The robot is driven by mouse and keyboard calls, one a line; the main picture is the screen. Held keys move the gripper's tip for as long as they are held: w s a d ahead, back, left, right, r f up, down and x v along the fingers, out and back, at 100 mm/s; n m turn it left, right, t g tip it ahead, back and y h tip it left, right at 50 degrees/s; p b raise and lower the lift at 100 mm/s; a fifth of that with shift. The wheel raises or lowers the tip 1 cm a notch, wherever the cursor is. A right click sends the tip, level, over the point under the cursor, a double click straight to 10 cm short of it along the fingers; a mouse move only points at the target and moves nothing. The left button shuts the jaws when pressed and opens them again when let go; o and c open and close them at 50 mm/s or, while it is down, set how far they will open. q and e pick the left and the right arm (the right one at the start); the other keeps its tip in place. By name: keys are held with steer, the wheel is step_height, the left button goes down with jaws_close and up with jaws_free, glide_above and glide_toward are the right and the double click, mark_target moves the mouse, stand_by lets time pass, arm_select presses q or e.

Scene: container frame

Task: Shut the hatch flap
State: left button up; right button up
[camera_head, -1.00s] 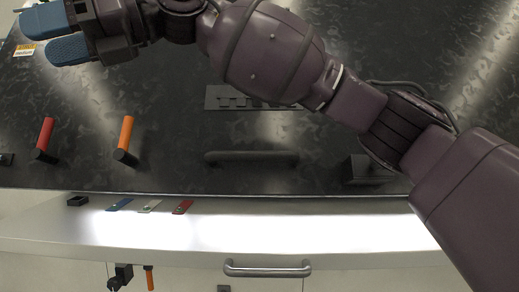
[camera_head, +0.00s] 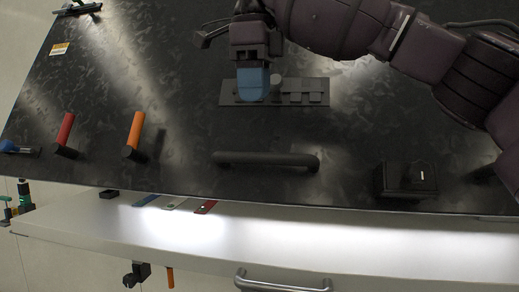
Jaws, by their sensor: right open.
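A large dark marbled panel (camera_head: 180,105) fills most of the head view. I cannot tell for sure whether it is the hatch flap, or how far the flap is open. A black bar handle (camera_head: 265,160) lies across its lower middle. My right gripper (camera_head: 253,84) comes in from the upper right, with blue fingertips pointing down the picture. It is open and empty, seen nearly edge-on, in front of a dark hinge-like plate (camera_head: 312,92). I cannot tell whether it touches the plate. The bar handle is below the gripper and apart from it. My left gripper is not in view.
A red lever (camera_head: 65,130) and an orange lever (camera_head: 134,130) stand at the left. A black block (camera_head: 405,179) sits at the lower right. A white ledge (camera_head: 300,232) with a metal handle (camera_head: 283,282) runs along the bottom. The panel's left middle is clear.

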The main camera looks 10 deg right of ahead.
mark_target(258, 149)
steer(key=f, duration=0.3)
steer(key=w+f, duration=0.1)
steer(key=f, duration=0.6)
steer(key=shift+w+d+f+b, duration=0.15)
steer(key=shift+d+f+b, duration=0.2)
steer(key=shift+f+b, duration=0.05)
jaws_close()
